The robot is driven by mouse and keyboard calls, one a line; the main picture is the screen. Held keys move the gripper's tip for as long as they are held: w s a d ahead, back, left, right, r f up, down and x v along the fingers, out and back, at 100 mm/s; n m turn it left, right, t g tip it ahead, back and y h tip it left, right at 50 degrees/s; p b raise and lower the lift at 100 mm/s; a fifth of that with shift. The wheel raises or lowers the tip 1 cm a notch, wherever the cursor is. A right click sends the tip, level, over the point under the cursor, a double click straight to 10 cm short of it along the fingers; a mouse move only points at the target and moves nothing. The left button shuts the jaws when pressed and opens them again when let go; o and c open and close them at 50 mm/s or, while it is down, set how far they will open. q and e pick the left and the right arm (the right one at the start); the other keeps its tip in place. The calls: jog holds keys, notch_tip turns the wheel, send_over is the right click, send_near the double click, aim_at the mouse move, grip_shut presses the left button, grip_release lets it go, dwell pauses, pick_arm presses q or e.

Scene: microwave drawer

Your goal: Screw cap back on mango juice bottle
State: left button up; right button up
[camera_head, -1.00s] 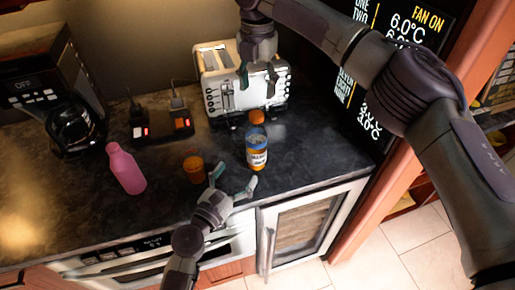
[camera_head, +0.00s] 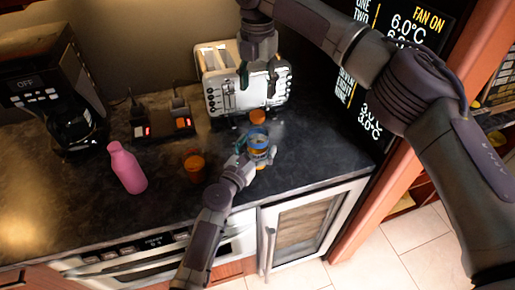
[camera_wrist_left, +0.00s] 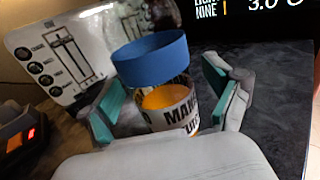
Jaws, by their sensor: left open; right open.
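My right gripper (camera_head: 258,77) is open and empty, pointing down above and behind the bottle, in front of the toaster.
A white toaster (camera_head: 222,93) stands behind the bottle. A small orange jar (camera_head: 194,168) and a pink bottle (camera_head: 127,168) stand to the left. A coffee maker (camera_head: 65,95) and a power strip (camera_head: 160,132) are further back left. The counter right of the bottle is clear.

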aim_at(258, 114)
pick_arm(q)
grip_shut()
pick_arm(e)
jog(key=n, duration=0.4)
jog(key=shift+n, duration=0.4)
jog(key=n, duration=0.4)
jog(key=shift+f, duration=4.05)
